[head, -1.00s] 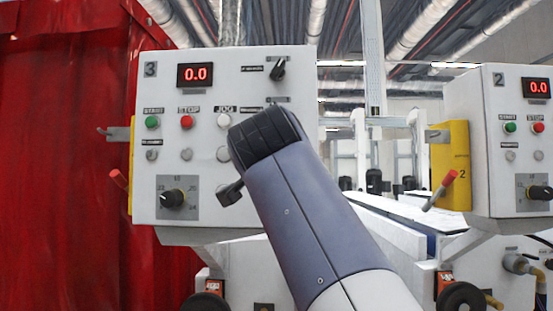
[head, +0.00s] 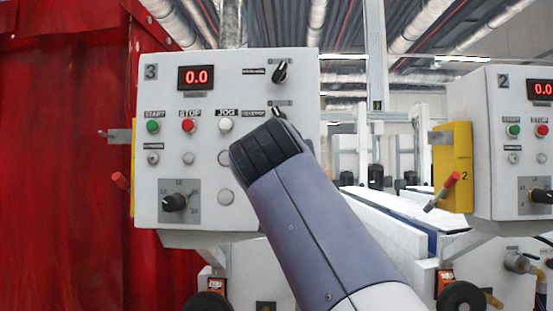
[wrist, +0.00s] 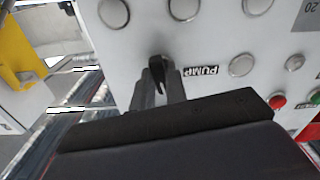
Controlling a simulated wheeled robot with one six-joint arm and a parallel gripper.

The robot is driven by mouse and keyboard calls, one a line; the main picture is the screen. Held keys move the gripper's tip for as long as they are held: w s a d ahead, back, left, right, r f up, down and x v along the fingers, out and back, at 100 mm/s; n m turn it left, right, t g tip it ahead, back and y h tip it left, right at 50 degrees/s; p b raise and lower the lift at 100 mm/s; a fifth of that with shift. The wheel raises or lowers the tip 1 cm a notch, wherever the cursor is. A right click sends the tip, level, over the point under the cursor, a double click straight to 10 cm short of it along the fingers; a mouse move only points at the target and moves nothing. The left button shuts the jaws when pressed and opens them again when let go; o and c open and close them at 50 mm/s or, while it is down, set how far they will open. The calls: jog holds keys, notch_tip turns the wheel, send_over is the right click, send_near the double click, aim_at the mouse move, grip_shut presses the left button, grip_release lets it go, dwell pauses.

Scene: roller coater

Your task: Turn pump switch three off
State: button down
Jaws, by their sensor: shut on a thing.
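Panel three (head: 160,100) is a white box marked 3, left of centre in the head view. In the wrist view, which shows the panel upside down, the pump switch (wrist: 156,66) is a black lever beside the PUMP label (wrist: 200,71). My gripper (wrist: 160,86) is shut on this lever, one grey finger on each side. The lever's tip stands almost upright in that picture; its base is partly hidden by the gripper. In the head view my wrist and arm hide the gripper and pump switch.
Panel three also has a black selector (head: 281,72), another small switch (head: 278,112), a green button (head: 153,126), a red button (head: 188,125) and a dial (head: 174,202). Panel two (head: 500,150) stands right, with a yellow bracket (head: 453,165). A red curtain (head: 65,150) hangs left.

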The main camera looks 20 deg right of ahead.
jog(key=shift+r+n+p, duration=0.1)
jog(key=shift+n+p, duration=0.45)
jog(key=shift+n, duration=1.35)
jog(key=c, duration=1.4)
grip_release()
jog(key=shift+c, duration=0.2)
jog(key=b+v, duration=0.3)
jog(key=v, duration=0.7)
jog(key=shift+s+b, duration=0.35)
jog(key=shift+s, duration=0.05)
jog(key=shift+w+a, duration=0.1)
